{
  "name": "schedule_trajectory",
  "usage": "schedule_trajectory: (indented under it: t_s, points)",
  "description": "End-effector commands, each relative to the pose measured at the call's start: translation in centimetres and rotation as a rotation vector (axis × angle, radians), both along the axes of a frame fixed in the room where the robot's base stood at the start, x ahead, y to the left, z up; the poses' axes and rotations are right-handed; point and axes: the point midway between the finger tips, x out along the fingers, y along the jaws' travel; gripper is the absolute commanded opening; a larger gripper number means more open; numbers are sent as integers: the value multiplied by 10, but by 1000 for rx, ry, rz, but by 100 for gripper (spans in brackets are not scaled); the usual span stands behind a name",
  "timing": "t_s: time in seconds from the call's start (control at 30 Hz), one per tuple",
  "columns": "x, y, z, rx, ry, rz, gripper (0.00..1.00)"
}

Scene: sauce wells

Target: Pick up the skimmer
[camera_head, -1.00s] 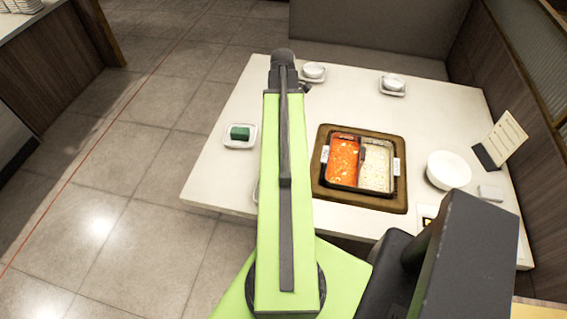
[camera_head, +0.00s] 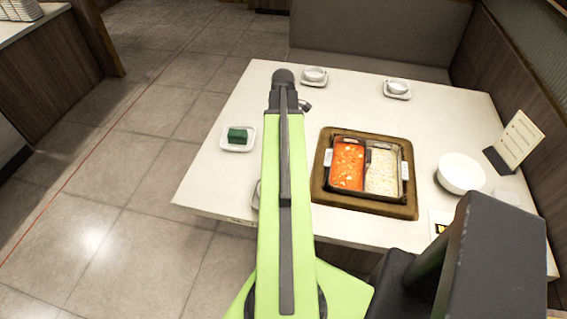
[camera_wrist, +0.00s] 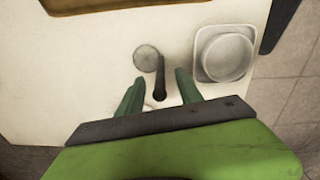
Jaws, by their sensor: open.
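The skimmer (camera_wrist: 147,57) lies on the white table in the wrist view, with a round mesh head and a short dark handle. My gripper (camera_wrist: 159,79) is open. Its two green fingers stand on either side of the handle, and the round head lies just beyond the fingertips. In the head view my arm reaches forward over the table, and I cannot make out the skimmer there.
A bowl on a square saucer (camera_wrist: 201,70) sits close right of my gripper. The head view shows the two-part sauce pot (camera_head: 407,171) in a brown wooden surround (camera_head: 319,185), a green block (camera_head: 237,135) on a small dish, a white bowl (camera_head: 461,173) and a menu stand (camera_head: 520,135).

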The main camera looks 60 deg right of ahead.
Motion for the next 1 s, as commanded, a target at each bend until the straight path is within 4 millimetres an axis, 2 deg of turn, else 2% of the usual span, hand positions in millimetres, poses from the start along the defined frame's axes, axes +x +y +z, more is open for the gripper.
schedule_trajectory:
  t_s: [0.03,0.37,0.83,1.0]
  points:
    - [0,0,1,0,0,0,42]
    - [0,0,1,0,0,-1,0]
    - [-1,0,2,0,0,-1,0]
    - [-1,0,15,0,0,-1,0]
